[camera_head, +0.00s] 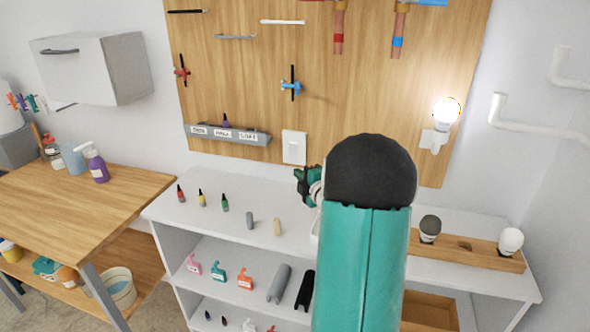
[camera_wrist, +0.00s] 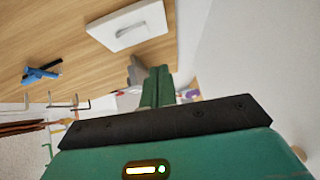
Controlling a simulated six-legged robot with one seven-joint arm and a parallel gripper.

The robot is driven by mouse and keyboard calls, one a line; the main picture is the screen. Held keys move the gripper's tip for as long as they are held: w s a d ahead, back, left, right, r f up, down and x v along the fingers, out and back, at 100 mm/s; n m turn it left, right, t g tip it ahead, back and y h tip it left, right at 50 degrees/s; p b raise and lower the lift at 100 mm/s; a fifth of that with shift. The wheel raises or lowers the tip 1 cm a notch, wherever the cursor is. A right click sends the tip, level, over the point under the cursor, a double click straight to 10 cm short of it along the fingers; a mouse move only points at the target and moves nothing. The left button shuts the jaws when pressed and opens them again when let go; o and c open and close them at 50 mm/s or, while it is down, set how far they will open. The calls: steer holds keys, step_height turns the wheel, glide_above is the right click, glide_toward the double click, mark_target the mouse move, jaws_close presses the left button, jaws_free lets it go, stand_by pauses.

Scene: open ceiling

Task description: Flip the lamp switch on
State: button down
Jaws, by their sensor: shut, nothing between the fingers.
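The lamp switch (camera_head: 294,147) is a white wall plate low on the wooden panel. It also shows in the wrist view (camera_wrist: 112,36), with a pale rocker in its middle. The lamp (camera_head: 446,111) at the panel's right edge has a bulb that glows bright white. My gripper (camera_head: 302,185) is just below the switch in the head view, partly hidden behind my arm. In the wrist view my green fingers (camera_wrist: 157,86) are together and empty, apart from the plate. How far they are from the panel is hard to tell.
The white shelf (camera_head: 180,213) below holds small bottles and a wooden holder (camera_head: 480,254) with bulbs. A grey labelled rack (camera_head: 228,136) sits left of the switch. Tools hang above on the panel. White pipes (camera_head: 530,118) run along the right wall.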

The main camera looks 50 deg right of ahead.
steer(key=v, duration=0.3)
steer(key=f+v, duration=0.1)
steer(key=v, duration=0.1)
steer(key=shift+s, duration=0.1)
steer(key=shift+r, duration=0.1)
stand_by(0.3)
steer(key=w+a+r+m+g, duration=0.15)
steer(key=a+r+m, duration=0.25)
steer(key=a, duration=0.5)
steer(key=a+r+m+g, duration=0.3)
steer(key=a+r+m, duration=0.1)
steer(key=a, duration=0.6)
steer(key=s+a+f+m+g+y, duration=0.1)
steer(key=s+a+m+g+y, duration=0.1)
steer(key=s+a, duration=0.7)
steer(key=s+a+f+m+g+y, duration=0.1)
steer(key=s+a+m+g+y, duration=0.2)
steer(key=s+a, duration=0.6)
steer(key=a+g, duration=0.1)
steer(key=a, duration=0.5)
steer(key=shift+m, duration=0.3)
steer(key=shift+a+f, duration=0.1)
